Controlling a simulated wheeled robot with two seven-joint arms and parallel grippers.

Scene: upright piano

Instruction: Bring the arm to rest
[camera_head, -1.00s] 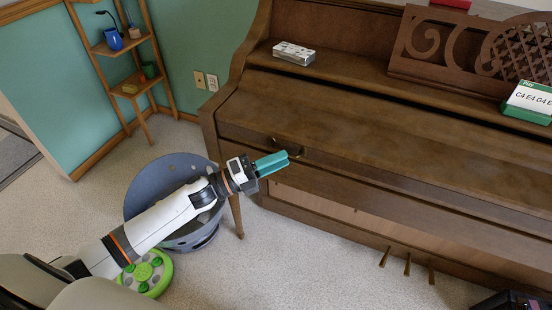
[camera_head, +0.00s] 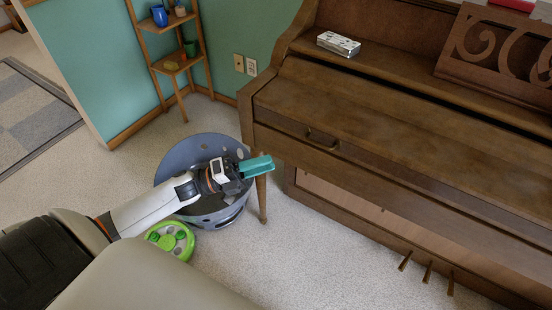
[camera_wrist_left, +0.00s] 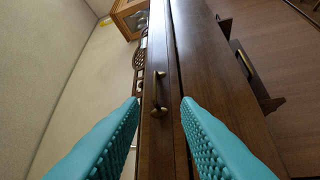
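My left gripper (camera_head: 257,166) has teal fingers and is held in the air at the left end of the piano, empty. In the left wrist view the two ribbed fingers (camera_wrist_left: 160,103) stand apart with nothing between them. The brown upright piano (camera_head: 400,130) has its flat lid down over the keyboard, with a brass handle (camera_head: 322,143) on the front. The handle (camera_wrist_left: 158,92) shows beyond the fingertips in the left wrist view, apart from them. My right gripper is out of view.
A round grey-blue bin (camera_head: 180,160) stands behind my left forearm, with a green round object (camera_head: 171,240) at its foot. A wooden corner shelf (camera_head: 174,62) holds small pots. A silver box (camera_head: 338,44) sits on the piano. Speckled floor is clear before the piano.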

